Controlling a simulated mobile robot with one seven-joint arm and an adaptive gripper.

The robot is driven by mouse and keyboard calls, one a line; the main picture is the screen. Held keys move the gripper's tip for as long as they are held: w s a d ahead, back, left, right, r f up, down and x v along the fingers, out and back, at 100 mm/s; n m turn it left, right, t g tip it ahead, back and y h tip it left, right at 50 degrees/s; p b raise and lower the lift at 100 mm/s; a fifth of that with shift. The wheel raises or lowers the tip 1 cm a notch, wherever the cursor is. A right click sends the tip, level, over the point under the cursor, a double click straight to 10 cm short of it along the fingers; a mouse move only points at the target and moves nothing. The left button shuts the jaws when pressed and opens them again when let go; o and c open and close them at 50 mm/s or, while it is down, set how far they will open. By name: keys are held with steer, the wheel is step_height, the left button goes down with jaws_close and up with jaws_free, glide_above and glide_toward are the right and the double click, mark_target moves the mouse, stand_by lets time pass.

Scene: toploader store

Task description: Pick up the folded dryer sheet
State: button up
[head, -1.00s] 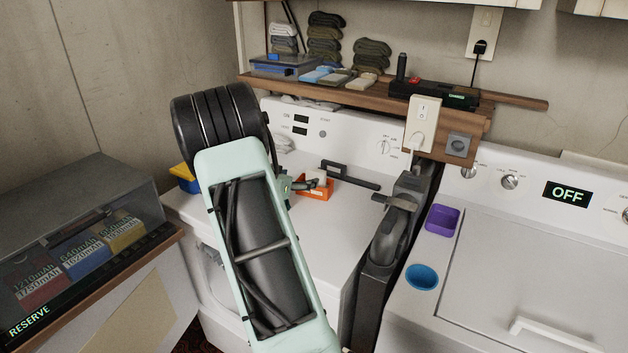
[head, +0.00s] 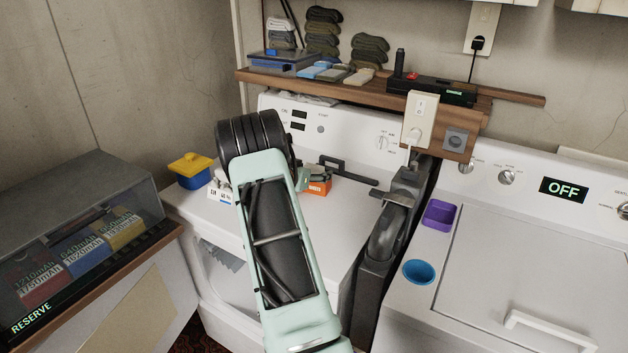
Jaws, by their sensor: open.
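An orange box (head: 316,187) with a printed label stands on the top of the left white machine (head: 325,225), towards its back. Something pale (head: 320,173) shows at the top of the box. It is too small to tell whether it is the folded dryer sheet. My gripper (head: 304,180) is mostly hidden behind my own pale green arm. Only a small part shows, at the left side of the orange box, and I cannot tell whether it touches the box. I see nothing held in it.
A blue tub with a yellow lid (head: 190,168) and a small white labelled item (head: 219,193) stand left of my arm. A dark handle-like bar (head: 348,174) lies behind the orange box. A wooden shelf (head: 390,90) overhangs the back. The machine top's front right is clear.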

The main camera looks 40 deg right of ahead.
steer(key=c, duration=1)
step_height(320, 180, up, 10)
steer(key=shift+r+p, duration=0.1)
steer(key=shift+p, duration=0.35)
steer(key=w+a+r+n+t+y+p, duration=0.1)
steer(key=w+a+r+n+t+y, duration=0.1)
steer(key=a, duration=0.7)
steer(key=w+a+r+n+t+y, duration=0.1)
steer(key=w+a+r+n+t, duration=0.15)
steer(key=a, duration=0.55)
steer(key=w+a+r+n+t+y+p, duration=0.1)
steer(key=a+r+n+t+y, duration=0.15)
steer(key=a, duration=0.65)
steer(key=s+a+n+y, duration=0.2)
steer(key=a, duration=0.6)
steer(key=s+a+n+t+y+p, duration=0.1)
steer(key=a+n+y, duration=0.1)
steer(key=a, duration=0.7)
steer(key=s+a+n+t+y, duration=0.1)
steer(key=s+a+n+y, duration=0.1)
steer(key=a, duration=0.6)
steer(key=shift+s+a+r+n+y+p, duration=0.25)
steer(key=shift+s+n+y+p, duration=0.1)
steer(key=shift+n+y, duration=0.25)
